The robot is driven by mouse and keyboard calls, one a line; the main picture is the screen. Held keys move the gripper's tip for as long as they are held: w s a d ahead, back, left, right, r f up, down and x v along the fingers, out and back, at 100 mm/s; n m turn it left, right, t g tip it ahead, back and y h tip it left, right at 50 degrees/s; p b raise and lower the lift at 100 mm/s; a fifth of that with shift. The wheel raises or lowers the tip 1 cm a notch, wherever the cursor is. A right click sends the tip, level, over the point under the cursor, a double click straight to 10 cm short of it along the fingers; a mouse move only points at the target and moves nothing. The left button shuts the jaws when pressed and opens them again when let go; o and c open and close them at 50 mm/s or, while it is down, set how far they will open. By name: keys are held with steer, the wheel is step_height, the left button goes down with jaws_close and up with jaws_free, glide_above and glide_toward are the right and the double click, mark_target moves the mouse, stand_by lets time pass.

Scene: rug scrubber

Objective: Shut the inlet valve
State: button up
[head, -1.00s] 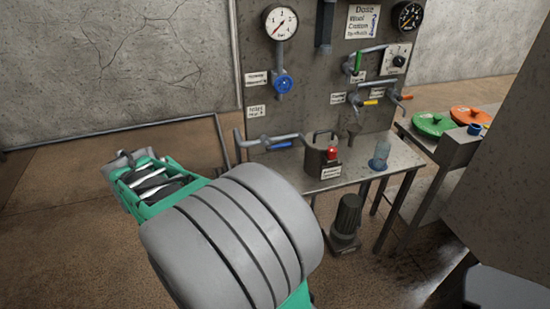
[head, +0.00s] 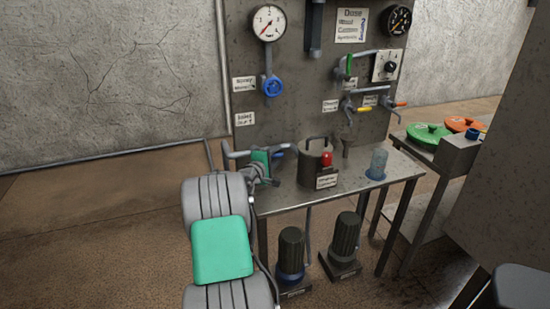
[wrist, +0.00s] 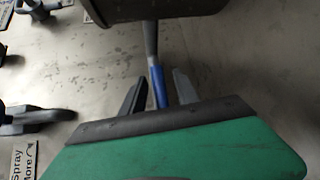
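A blue lever handle on a grey pipe shows in the head view (head: 278,154), low on the panel's left side above the table. It is partly hidden by my gripper (head: 272,168). The small label (head: 244,118) above this pipe is too blurred to read surely. In the wrist view, the blue lever (wrist: 158,85) runs from a grey stem down between the two dark fingers of my gripper (wrist: 159,82). The fingers stand apart on either side of the lever. I see gaps on both sides, so the gripper is open and not clamped on it.
A metal pot (head: 312,165) with a red part stands just right of my gripper on the table (head: 350,178). A glass jar (head: 377,163) is farther right. A blue wheel valve (head: 272,86) and gauge (head: 268,22) are above. Two motor-like units (head: 291,250) stand on the floor.

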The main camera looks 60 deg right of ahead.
jaws_close()
stand_by(0.3)
stand_by(1.1)
